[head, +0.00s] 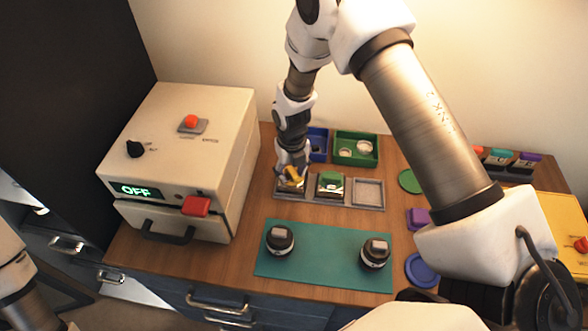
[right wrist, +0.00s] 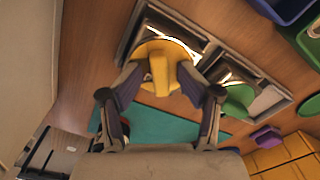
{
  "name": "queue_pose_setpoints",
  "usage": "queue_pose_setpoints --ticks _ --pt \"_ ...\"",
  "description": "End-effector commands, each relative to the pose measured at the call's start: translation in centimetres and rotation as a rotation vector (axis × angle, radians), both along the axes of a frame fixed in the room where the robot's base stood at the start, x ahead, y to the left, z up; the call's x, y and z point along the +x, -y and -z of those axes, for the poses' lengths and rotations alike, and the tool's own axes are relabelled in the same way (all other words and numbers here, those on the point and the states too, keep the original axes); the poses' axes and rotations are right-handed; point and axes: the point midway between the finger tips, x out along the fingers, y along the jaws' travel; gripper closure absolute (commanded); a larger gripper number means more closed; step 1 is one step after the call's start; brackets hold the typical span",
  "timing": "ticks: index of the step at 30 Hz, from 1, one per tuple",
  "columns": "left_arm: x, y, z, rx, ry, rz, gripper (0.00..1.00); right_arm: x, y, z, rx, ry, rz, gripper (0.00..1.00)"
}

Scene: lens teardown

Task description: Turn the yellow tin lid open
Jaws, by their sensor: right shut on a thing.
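The yellow tin lid (head: 291,183) sits on a tin in the left compartment of the grey three-part tray (head: 360,205). In the right wrist view, the round yellow lid (right wrist: 158,47) has a raised bar across it. My right gripper (head: 291,173) reaches down from above and is shut on the yellow lid, with one finger at each side in the right wrist view (right wrist: 160,80). The exact contact points are hard to see. The tin below is mostly hidden. Only part of my left arm shows at the lower left; its gripper is out of view.
A green-lidded tin (head: 330,183) stands in the tray's middle compartment; the right compartment is empty. Blue (head: 318,144) and green (head: 356,149) bins stand behind. Two dark lens-like objects stand on the teal mat (head: 325,262). A beige machine (head: 185,150) reading OFF is at left.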

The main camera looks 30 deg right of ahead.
Motion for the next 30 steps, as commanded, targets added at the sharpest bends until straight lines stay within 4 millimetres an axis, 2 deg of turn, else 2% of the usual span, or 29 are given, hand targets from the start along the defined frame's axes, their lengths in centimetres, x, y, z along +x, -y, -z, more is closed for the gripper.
queue_pose_setpoints --ticks 4,5,6,17,30 --pt "0.0 0.0 0.2 0.0 -0.001 0.0 0.6 -0.1 0.0 0.3 0.0 -0.003 -0.001 0.58" --pt "0.0 0.0 0.2 0.0 -0.001 0.0 0.6 -0.1 0.0 0.4 0.0 -0.003 -0.001 0.48" --pt "0.0 0.0 0.2 0.0 -0.001 0.0 0.6 -0.1 0.0 0.4 0.0 -0.003 -0.001 0.54" --pt "0.0 0.0 -0.1 0.0 -0.001 0.0 0.6 -0.1 0.0 0.0 0.0 -0.002 0.001 0.54" --pt "0.0 0.0 -4.3 0.0 -0.001 0.0 0.6 0.0 0.0 -5.5 0.0 0.001 0.002 0.54"
